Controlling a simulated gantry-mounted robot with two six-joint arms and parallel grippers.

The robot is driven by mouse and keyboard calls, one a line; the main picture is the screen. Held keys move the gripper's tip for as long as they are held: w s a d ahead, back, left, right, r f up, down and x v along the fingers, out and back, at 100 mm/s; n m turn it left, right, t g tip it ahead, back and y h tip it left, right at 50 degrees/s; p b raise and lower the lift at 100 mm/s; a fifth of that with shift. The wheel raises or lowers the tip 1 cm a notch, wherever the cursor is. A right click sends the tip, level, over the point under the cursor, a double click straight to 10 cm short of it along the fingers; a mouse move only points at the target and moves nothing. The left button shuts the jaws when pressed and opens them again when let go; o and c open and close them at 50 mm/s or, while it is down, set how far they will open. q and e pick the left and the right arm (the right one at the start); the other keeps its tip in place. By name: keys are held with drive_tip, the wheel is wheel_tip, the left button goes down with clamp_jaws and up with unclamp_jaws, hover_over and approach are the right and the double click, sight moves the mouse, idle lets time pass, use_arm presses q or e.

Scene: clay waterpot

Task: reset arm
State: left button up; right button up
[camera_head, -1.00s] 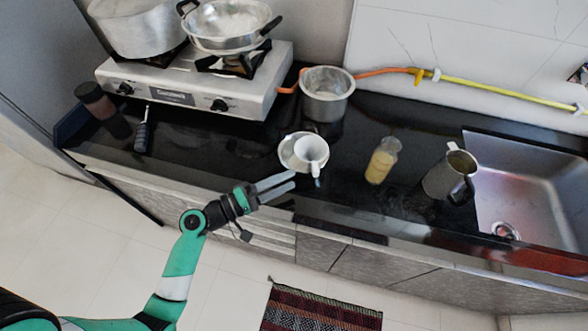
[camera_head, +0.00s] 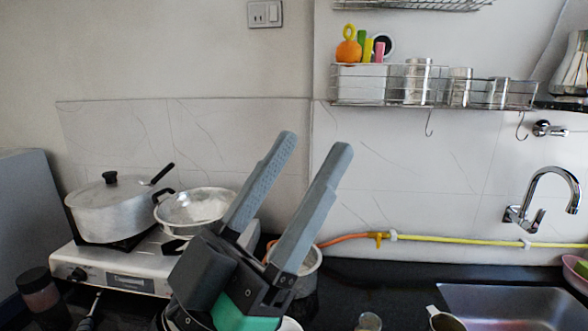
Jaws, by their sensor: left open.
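My left gripper (camera_head: 312,150) is raised in the middle of the head view, close to the camera. Its two grey fingers point up and stand apart, with nothing between them. It covers part of the stove and the steel pot behind it. My right gripper is not in view.
A stove (camera_head: 125,275) carries a lidded pot (camera_head: 115,208) and a steel pan (camera_head: 200,207) at the left. A steel pot (camera_head: 308,272) is partly hidden behind my gripper. A wire shelf (camera_head: 435,92) hangs on the wall. A tap (camera_head: 545,190) rises over the sink (camera_head: 515,300) at the right.

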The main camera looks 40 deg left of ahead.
use_arm(q)
wheel_tip(320, 180, up, 44)
drive_tip(key=p, duration=4.3)
drive_tip(key=shift+s, duration=0.25)
